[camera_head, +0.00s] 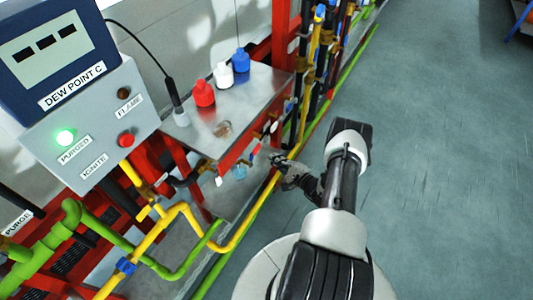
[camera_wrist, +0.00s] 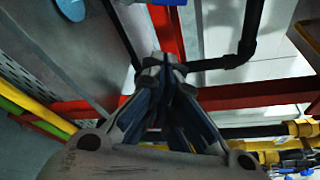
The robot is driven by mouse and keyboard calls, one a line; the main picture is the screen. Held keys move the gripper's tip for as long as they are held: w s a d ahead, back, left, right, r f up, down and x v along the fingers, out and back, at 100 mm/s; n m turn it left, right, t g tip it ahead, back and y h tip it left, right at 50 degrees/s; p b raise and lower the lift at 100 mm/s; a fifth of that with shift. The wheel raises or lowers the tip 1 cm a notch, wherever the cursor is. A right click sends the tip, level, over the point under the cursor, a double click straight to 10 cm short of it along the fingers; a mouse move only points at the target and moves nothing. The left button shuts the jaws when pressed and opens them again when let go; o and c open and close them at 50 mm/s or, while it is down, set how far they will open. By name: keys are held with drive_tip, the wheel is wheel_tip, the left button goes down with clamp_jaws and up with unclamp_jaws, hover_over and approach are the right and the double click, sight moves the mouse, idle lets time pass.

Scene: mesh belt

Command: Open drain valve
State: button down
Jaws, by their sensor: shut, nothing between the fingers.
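My gripper (camera_head: 277,160) is beside the right edge of the metal shelf, near several small valve handles and pipe fittings. Its fingers look closed and empty; in the wrist view (camera_wrist: 163,68) the tips come together in front of a black pipe (camera_wrist: 232,62) and a red frame bar. A small valve with a red-and-white handle (camera_head: 255,152) is just left of the fingertips in the head view. A clear bluish cup (camera_head: 239,172) hangs below the shelf edge. No label marks which fitting is the drain valve, so I cannot tell it apart. Contact with any handle is not visible.
The metal shelf (camera_head: 254,93) holds red (camera_head: 204,94), white (camera_head: 223,76) and blue (camera_head: 241,61) bottles. A control box (camera_head: 95,125) with a lit green lamp stands left. Yellow (camera_head: 183,212) and green pipes run below. Open floor (camera_head: 440,150) lies right.

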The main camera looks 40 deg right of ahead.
drive_tip(key=s, duration=0.4)
drive_tip(key=shift+s+p, duration=0.1)
drive_tip(key=shift+p, duration=0.25)
